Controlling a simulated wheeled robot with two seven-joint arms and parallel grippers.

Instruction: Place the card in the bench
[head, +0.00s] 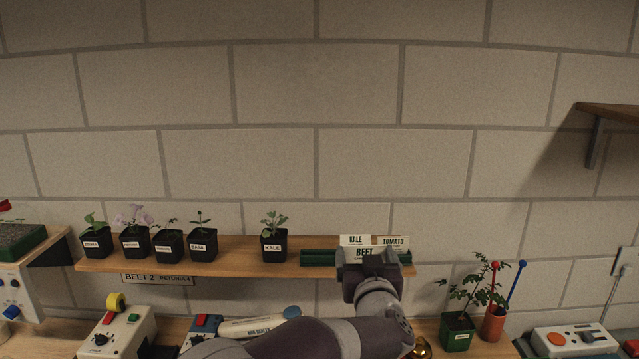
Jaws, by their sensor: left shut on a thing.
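A white card reading BEET (364,252) is at my left gripper (368,263), which is shut on it. My gripper hides the card's lower part. It is in front of a long green holder (320,257) on the wooden shelf. A KALE card (355,240) and a TOMATO card (393,241) stand just behind the BEET card. Whether the BEET card touches the holder cannot be told. The wooden bench (492,348) runs along the bottom, below the shelf. My right gripper is not in view.
Several black pots with seedlings, including a KALE pot (273,246), stand on the shelf (228,257). On the bench are a green pot (457,333), a red cup (493,323) with sticks, and control boxes (575,342). A sign (157,279) is below the shelf.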

